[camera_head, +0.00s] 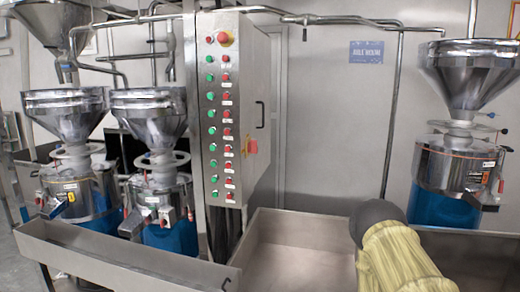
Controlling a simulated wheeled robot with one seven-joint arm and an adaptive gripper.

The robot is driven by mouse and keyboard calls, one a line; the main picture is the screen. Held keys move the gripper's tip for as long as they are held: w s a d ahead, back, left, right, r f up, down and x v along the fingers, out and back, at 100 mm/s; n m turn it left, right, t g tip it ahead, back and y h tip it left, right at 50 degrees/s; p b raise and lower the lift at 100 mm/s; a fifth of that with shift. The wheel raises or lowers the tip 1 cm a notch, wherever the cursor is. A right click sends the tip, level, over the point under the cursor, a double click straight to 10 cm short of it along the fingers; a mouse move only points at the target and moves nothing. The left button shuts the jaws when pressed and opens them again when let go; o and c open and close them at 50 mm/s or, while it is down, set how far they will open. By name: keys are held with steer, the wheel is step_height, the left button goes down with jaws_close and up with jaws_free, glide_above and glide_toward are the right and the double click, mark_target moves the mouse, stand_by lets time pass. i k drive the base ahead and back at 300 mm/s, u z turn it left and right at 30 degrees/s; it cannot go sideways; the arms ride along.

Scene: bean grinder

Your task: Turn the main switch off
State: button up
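A grey metal control cabinet (235,120) stands left of centre. Its narrow front has a column of green buttons (211,113) beside a column of red buttons (227,113). No label reading "main switch" is legible. My gripper is not in view, and nothing is seen touching the cabinet.
Grinders with steel hoppers (150,112) stand left of the cabinet, another grinder (463,170) at the right. A long metal trough (120,258) and an open metal bin (300,228) lie in front. Pipes (330,21) run overhead.

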mark_target(252, 147)
steer(key=z, duration=0.25)
steer(key=i, duration=1.25)
steer(key=u, duration=0.9)
